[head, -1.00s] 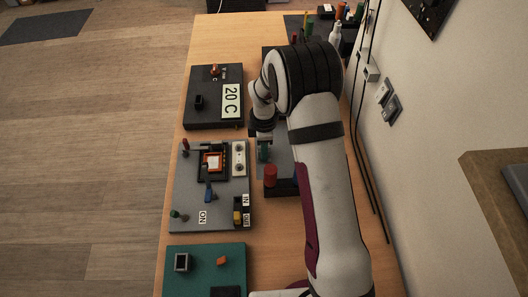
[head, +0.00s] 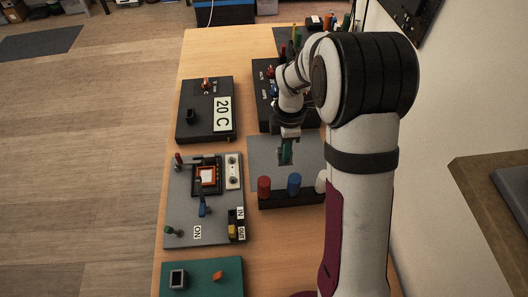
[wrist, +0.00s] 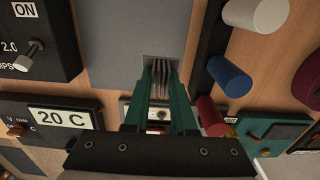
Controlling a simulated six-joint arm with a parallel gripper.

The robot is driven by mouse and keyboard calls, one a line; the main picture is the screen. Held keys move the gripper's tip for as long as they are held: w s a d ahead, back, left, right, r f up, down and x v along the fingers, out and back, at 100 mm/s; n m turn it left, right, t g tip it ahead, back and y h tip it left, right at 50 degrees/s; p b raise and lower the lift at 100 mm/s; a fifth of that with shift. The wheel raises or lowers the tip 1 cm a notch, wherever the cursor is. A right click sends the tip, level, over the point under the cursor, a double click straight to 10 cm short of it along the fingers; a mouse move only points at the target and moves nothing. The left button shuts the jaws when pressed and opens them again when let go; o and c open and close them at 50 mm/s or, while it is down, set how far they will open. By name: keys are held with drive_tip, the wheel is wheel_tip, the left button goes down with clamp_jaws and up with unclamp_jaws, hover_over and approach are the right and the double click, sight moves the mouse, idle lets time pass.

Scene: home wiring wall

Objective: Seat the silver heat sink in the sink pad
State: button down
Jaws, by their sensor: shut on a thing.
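My gripper (head: 287,152) has green fingers and is over the grey mat (head: 258,150) right of the grey board. In the wrist view my gripper (wrist: 165,85) is shut on the silver heat sink (wrist: 163,72), whose upright fins show between the fingertips. Its underside is hidden, so I cannot tell whether it touches the mat. In the head view the fingers mostly hide it. On the grey board (head: 184,222), a white square in a black and orange frame (head: 207,176) looks like the sink pad. The gripper is to its right, apart from it.
Red (head: 264,187), blue (head: 294,184) and white cylinders stand in a dark rack near the gripper. A black box with a 20 C display (head: 222,113) lies behind the board.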

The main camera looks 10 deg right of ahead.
drive_tip(key=a+r, duration=0.1)
drive_tip(key=a, duration=2)
drive_tip(key=shift+a+r, duration=0.3)
drive_tip(key=shift+a, duration=0.05)
drive_tip(key=shift+f, duration=2.9)
drive_tip(key=shift+f, duration=0.8)
drive_tip(key=c, duration=0.7)
unclamp_jaws()
drive_tip(key=shift+o, duration=0.2)
